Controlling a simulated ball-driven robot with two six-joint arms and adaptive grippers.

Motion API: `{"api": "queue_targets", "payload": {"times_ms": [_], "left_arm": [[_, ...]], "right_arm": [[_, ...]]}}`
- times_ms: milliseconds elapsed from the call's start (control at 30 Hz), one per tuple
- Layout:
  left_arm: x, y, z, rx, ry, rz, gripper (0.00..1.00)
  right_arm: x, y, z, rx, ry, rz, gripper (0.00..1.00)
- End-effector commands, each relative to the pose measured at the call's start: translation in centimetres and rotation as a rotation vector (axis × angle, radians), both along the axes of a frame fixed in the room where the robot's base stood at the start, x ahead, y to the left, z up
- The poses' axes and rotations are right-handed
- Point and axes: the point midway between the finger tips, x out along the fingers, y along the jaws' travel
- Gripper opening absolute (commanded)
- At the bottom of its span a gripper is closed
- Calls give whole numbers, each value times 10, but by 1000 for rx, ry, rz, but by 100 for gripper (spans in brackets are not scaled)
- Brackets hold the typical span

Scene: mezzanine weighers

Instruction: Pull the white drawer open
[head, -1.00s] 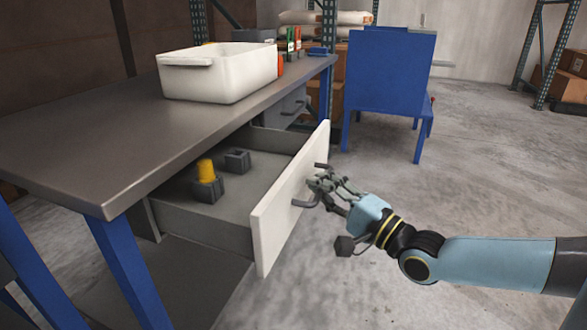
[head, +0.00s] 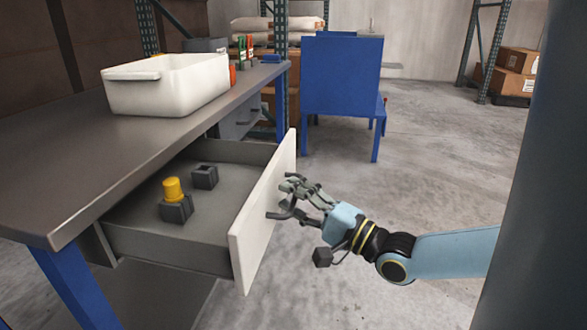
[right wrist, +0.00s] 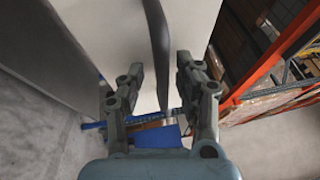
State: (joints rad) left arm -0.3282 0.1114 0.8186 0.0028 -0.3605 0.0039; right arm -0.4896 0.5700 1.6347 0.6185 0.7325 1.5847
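The white drawer (head: 262,225) stands out from under the grey workbench, its inside showing. Its dark bar handle (head: 279,215) is on the front panel. My right gripper (head: 290,190) is at this handle, its fingers on either side of the bar. In the right wrist view, the handle (right wrist: 160,45) runs between the two fingers (right wrist: 160,85), with a visible gap on each side, so the gripper looks open around it. My left gripper is not in view.
In the drawer are a dark block with a yellow top (head: 174,200) and another dark block (head: 204,177). A white bin (head: 165,88) stands on the workbench (head: 90,150). A blue stand (head: 340,80) is behind. Bare floor (head: 430,160) lies to the right.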

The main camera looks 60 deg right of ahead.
Motion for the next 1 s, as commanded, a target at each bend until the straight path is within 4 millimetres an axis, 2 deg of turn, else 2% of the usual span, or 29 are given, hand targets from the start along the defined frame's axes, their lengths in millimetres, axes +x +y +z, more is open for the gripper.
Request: {"api": "queue_targets", "payload": {"times_ms": [200,300,467,700,833,1000], "left_arm": [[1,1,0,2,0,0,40],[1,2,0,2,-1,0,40],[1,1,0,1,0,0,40],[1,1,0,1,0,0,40],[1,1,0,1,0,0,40],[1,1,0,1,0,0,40]], "right_arm": [[0,0,1,-1,-3,1,34],[-7,0,-1,-1,-1,1,34],[-36,0,-6,-1,1,0,34],[-89,1,-15,-1,2,0,34],[-107,1,-18,1,1,-1,34],[-118,1,-20,0,-1,0,34]]}}
